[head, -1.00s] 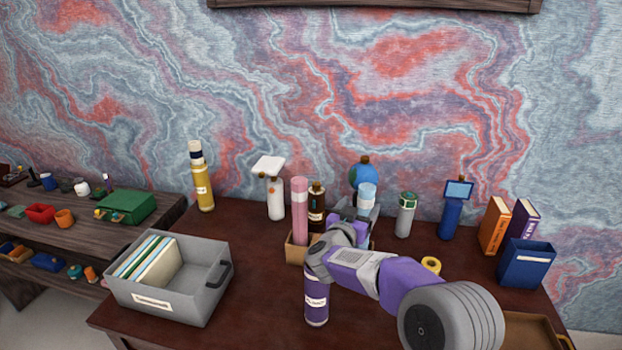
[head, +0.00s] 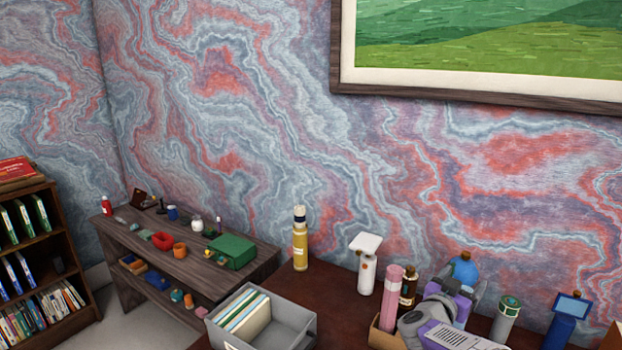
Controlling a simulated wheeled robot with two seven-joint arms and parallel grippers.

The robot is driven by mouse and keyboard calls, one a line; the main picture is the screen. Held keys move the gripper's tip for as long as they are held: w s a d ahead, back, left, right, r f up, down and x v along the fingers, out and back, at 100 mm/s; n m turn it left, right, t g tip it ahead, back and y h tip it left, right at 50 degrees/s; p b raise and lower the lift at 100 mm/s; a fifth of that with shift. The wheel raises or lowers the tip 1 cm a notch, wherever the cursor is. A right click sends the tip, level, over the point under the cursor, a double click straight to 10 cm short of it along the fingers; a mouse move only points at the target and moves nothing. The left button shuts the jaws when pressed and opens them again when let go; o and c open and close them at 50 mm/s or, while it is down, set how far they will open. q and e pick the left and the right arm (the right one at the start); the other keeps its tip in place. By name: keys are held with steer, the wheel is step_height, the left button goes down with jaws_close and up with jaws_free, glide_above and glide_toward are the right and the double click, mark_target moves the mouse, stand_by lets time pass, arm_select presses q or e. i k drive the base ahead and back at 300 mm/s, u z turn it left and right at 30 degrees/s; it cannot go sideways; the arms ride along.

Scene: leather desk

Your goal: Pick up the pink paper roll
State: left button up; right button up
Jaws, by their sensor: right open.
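The pink paper roll (head: 393,290) stands upright in a small brown box (head: 378,337) on the desk, in the lower right of the head view. A paler pink band runs around it near its top. My right gripper (head: 462,288) is to the right of the roll, apart from it, with its fingers pointing away from me, near the blue globe-like object (head: 464,269). The gripper is open, and nothing shows clearly held in it. My right wrist hides part of the box and the desk. My left gripper is out of view.
A dark bottle (head: 408,286) stands close behind the roll. A white dispenser-like object (head: 366,262) and a yellow bottle (head: 300,240) stand to the left. A grey bin (head: 292,331) holds folders. A green-topped canister (head: 506,318) and blue object (head: 566,318) stand right.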

mark_target(394, 275)
steer(key=k, duration=1)
